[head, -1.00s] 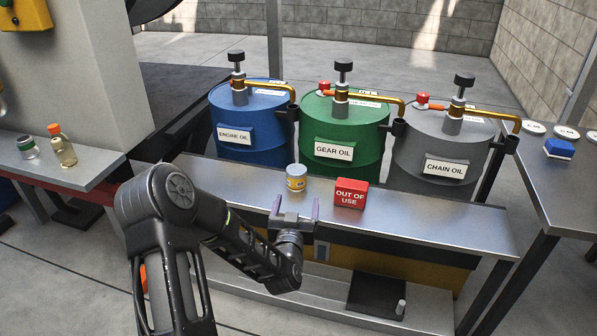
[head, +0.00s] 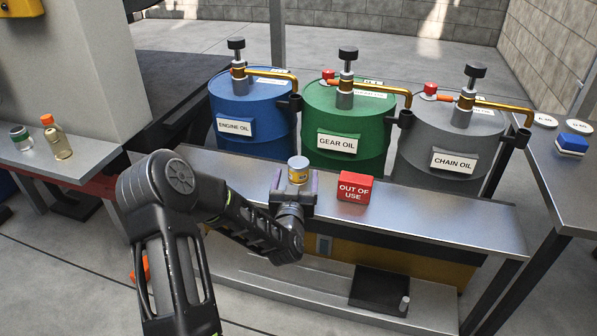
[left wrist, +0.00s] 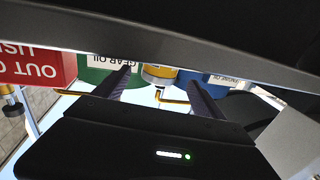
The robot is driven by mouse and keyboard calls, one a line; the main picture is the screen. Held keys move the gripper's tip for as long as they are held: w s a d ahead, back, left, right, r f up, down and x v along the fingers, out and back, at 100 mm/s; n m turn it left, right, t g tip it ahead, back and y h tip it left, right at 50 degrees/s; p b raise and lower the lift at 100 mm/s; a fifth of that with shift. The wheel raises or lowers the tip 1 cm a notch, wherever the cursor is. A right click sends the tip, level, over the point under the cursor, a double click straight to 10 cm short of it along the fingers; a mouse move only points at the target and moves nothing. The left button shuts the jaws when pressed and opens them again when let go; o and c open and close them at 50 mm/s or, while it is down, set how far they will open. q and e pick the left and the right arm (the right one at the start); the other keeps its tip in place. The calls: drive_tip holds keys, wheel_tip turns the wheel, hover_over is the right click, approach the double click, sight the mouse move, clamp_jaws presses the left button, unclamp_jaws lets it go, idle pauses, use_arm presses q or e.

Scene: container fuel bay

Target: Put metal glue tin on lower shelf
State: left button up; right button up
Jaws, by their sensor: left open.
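A small metal tin (head: 298,168) with a yellow-and-white label stands upright on the upper steel shelf; its label is too small to read as glue. My left gripper (head: 296,179) is open at the tin, with one finger on each side of it. In the left wrist view the tin (left wrist: 158,74) shows between the open fingers (left wrist: 160,80), and I cannot tell whether they touch it. The lower shelf (head: 290,277) lies below the front of the upper one, partly hidden by my left arm. My right gripper is not in view.
A red OUT OF USE block (head: 354,187) stands just right of the tin. Blue (head: 252,112), green (head: 348,120) and grey (head: 452,145) oil drums stand behind. A dark tray (head: 379,290) sits on the lower shelf's right; bare shelf lies left of it.

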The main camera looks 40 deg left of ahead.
sight(297, 171)
use_arm(q)
drive_tip(key=b+x, duration=0.2)
drive_tip(key=x, duration=0.2)
drive_tip(key=shift+f, duration=0.1)
drive_tip(key=shift+w+a, duration=0.3)
drive_tip(key=shift+w, duration=0.2)
drive_tip(key=shift+c, duration=0.3)
clamp_jaws()
wheel_tip(297, 171, up, 10)
drive_tip(key=p, duration=0.4)
idle(0.7)
idle(0.5)
